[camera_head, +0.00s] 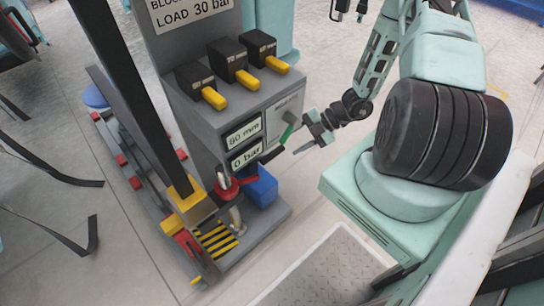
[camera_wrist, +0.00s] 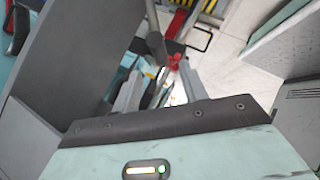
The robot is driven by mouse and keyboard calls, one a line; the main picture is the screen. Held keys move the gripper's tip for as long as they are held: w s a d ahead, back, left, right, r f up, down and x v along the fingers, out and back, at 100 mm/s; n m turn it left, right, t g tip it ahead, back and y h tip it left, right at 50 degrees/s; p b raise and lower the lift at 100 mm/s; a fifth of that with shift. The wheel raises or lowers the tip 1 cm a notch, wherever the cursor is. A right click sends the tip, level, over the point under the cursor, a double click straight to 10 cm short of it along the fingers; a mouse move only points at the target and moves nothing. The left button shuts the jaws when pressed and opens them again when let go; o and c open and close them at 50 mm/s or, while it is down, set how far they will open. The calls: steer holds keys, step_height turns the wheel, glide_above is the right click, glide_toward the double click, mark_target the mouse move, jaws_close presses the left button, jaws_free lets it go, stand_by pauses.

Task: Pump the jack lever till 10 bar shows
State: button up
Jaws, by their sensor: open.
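The lower display (camera_head: 246,155) reads 0 bar. The lever's contact with the fingers is unclear.
The upper display (camera_head: 242,132) reads 80 mm. Black blocks with yellow levers (camera_head: 215,98) top the grey cabinet (camera_head: 187,118). A blue box (camera_head: 262,188) stands beside the jack. A dark post (camera_head: 122,85) rises at left.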

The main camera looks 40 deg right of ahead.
mark_target(277, 152)
steer(key=b+x, duration=0.2)
steer(key=x, duration=0.6)
steer(key=shift+w+a+f, duration=0.1)
steer(key=shift+a+f, duration=0.15)
steer(key=shift+a, duration=0.05)
